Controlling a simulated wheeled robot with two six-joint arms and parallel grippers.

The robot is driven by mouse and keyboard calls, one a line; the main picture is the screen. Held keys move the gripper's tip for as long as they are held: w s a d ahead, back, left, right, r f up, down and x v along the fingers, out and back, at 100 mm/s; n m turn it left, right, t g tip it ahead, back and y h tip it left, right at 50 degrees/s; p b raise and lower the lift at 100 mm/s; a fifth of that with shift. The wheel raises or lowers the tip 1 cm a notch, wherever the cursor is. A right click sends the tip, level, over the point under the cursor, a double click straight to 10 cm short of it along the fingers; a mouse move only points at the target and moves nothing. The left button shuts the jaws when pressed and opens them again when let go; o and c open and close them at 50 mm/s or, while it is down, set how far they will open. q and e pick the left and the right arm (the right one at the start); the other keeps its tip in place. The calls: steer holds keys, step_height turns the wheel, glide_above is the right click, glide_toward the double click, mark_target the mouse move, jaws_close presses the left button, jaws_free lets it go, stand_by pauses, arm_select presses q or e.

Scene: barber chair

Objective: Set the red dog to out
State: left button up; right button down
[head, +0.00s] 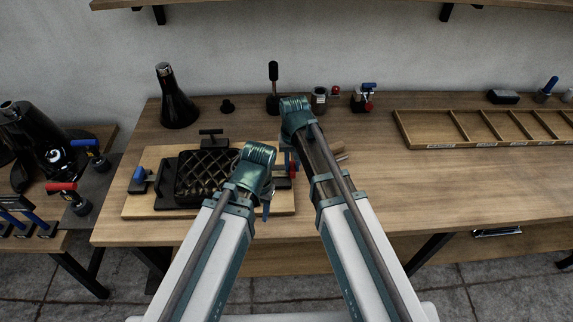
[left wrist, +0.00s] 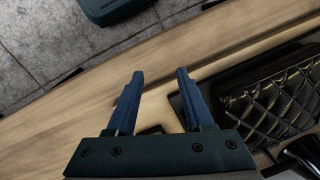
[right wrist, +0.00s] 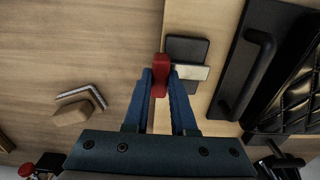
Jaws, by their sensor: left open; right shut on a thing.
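The red dog shows its red handle (right wrist: 159,76) between the fingers of my right gripper (right wrist: 160,88) in the right wrist view. A black block (right wrist: 187,49) and a pale metal bar (right wrist: 192,73) sit beside the handle. In the head view a bit of the red handle (head: 293,171) shows at the right edge of the wooden board (head: 276,206); my right arm hides much around it. My right gripper (head: 289,163) is shut on the handle. My left gripper (left wrist: 154,76) is open and empty near the board's front edge.
A quilted black pad (head: 206,177) lies in a frame on the board, with a blue-handled dog (head: 138,181) at its left. A divided wooden tray (head: 487,128) lies at the back right. The bench's right front is clear.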

mark_target(294, 168)
arm_select(q)
steer(key=shift+d, duration=0.1)
arm_select(e)
steer(key=c, duration=0.7)
jaws_free()
steer(key=shift+d, duration=0.3)
arm_select(q)
steer(key=shift+r, duration=0.15)
arm_select(e)
steer(key=shift+a+r, duration=0.1)
steer(key=shift+r, duration=0.05)
steer(key=shift+r+p, duration=0.55)
steer(key=shift+p, duration=0.2)
arm_select(q)
step_height(294, 168, up, 14)
steer(key=p, duration=1.2)
steer(key=shift+f, duration=0.2)
arm_select(e)
step_height(294, 168, up, 12)
steer(key=shift+r, duration=0.2)
